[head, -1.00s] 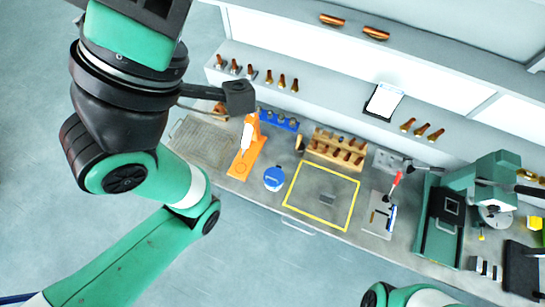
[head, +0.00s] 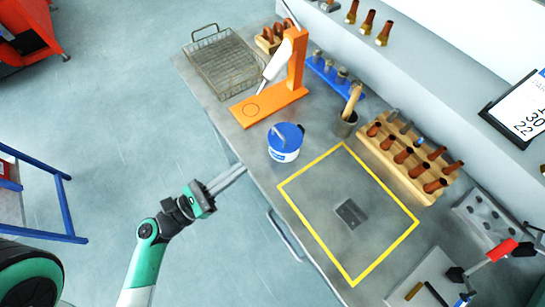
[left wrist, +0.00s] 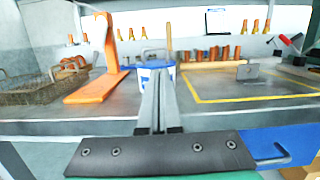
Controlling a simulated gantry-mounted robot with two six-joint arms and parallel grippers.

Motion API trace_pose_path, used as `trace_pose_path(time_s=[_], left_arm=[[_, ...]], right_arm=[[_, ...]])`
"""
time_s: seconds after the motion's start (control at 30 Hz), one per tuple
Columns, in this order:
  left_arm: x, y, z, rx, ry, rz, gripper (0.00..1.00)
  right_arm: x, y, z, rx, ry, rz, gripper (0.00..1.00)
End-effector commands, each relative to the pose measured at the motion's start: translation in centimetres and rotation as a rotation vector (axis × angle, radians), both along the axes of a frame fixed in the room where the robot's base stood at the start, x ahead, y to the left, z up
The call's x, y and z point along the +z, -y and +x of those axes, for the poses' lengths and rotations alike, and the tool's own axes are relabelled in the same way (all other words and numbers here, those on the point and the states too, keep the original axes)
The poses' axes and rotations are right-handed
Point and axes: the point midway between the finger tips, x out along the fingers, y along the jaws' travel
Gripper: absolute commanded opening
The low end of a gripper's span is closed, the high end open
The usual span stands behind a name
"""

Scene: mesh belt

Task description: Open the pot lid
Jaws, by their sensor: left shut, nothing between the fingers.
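The pot (head: 283,154) is a small white container with a blue label, standing upright on the grey workbench. Its blue lid (head: 286,135) is on top and has a grey loop handle. My left gripper (head: 243,168) is shut and empty, in front of the bench edge and to the left of the pot, apart from it. In the left wrist view the shut fingers (left wrist: 158,92) point toward the pot and cover much of its front; the lid's blue rim (left wrist: 163,64) shows above them. My right gripper is not in view.
An orange stand (head: 265,105) with a white tool is behind the pot, and a wire basket (head: 224,62) is at the far left. A yellow square outline (head: 310,232) with a small metal plate lies to the right. A wooden rack (head: 405,158) stands behind it.

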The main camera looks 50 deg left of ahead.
Motion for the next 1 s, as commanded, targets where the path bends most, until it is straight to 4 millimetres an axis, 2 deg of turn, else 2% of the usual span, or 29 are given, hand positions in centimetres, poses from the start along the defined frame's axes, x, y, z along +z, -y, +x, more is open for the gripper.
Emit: trace_pose_path(time_s=[0.03,0.23,0.37,0.8,1.0], left_arm=[[-1.1,-0.3,-0.1,0.012,-0.002,-0.001,0.00],[-0.6,-0.5,0.0,0.017,0.000,0.003,0.00],[-0.4,-0.4,0.9,0.011,-0.002,0.006,0.00],[1.3,0.2,8.4,0.012,0.002,0.006,0.00],[1.4,0.3,9.7,0.015,0.001,0.005,0.00]], right_arm=[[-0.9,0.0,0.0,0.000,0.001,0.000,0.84],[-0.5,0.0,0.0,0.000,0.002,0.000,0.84],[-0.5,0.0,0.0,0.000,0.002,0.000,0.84],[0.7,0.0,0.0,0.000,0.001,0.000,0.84],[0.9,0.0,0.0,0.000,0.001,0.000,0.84]])
